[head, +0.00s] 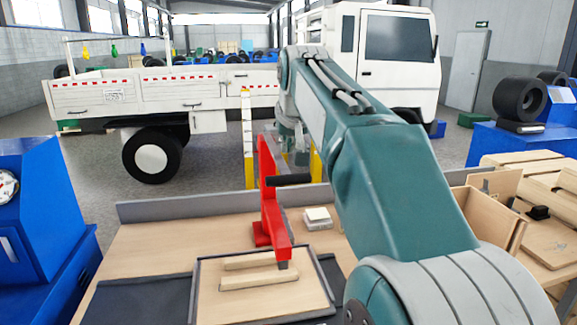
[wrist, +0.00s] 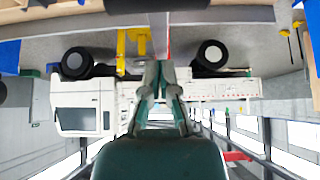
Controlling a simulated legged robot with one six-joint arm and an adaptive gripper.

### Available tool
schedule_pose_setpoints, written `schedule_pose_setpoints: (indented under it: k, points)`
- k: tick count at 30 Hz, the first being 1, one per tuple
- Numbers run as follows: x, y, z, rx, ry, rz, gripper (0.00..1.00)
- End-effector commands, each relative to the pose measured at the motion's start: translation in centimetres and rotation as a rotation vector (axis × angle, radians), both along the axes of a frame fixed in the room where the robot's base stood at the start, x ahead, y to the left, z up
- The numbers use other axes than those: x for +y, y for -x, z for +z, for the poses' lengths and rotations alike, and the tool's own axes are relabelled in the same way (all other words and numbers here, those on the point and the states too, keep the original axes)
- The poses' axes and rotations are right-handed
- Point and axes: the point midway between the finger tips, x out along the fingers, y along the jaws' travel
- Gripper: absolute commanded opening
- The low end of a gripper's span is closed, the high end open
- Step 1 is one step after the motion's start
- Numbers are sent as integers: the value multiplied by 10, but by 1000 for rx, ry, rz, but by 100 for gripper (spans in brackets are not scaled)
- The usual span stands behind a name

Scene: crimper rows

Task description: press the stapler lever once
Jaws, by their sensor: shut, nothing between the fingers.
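The red stapler (head: 269,205) stands on the wooden bench in the head view, with a tall upright and a long arm reaching toward the near side. Its black lever (head: 290,180) sticks out to the right from the upright. My gripper (head: 300,157) hangs beyond the lever and a little above it in the picture; I cannot tell whether they touch. In the wrist view, which is upside down, my gripper (wrist: 161,66) has its fingers together and empty. A dark rounded shape at the wrist view's top edge may be the lever.
A dark-edged board (head: 210,290) with wooden strips (head: 258,279) lies under the stapler's near end. A small white block (head: 318,217) sits right of the stapler. An open wooden box (head: 487,212) stands at right. A white truck (head: 165,95) is parked beyond the bench.

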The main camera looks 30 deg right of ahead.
Motion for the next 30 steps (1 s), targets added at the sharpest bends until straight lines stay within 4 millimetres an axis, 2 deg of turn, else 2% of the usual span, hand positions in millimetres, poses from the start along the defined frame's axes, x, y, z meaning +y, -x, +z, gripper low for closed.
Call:
schedule_pose_setpoints:
  k: [1, 9, 30]
  points:
    - [-1, -5, -9, 4, -1, 0, 0]
    - [0, 1, -39, 1, 0, 0, 0]
    - [1, 3, -52, -17, 5, 0, 0]
